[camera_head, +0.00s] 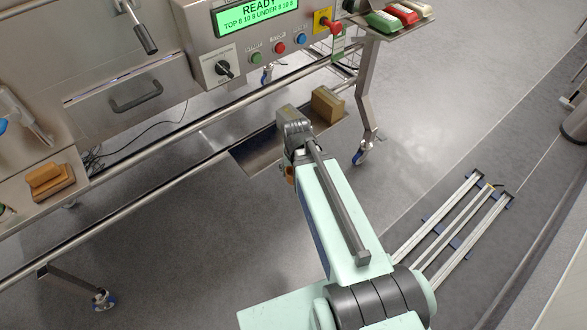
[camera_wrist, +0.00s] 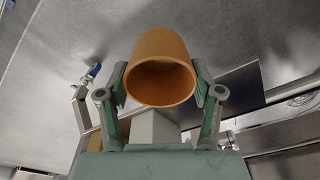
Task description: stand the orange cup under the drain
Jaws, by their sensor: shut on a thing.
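My gripper (camera_wrist: 161,87) is shut on the orange cup (camera_wrist: 156,48), with one finger pad on each side of it. The cup's open mouth shows in the wrist view, and no contents are visible in it. In the head view only a small orange sliver of the cup (camera_head: 290,175) shows beside my arm; the gripper is mostly hidden there. The cup is in front of the machine's lower frame, near a dark shelf (camera_head: 255,157). I cannot make out the drain for certain in either view.
A cardboard box (camera_head: 327,104) stands at the right end of the low shelf. A frame rail (camera_head: 190,178) and a wheeled leg (camera_head: 366,110) border that area. A yellow-brown block (camera_head: 50,181) lies on the left ledge. Floor rails (camera_head: 455,225) lie at right.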

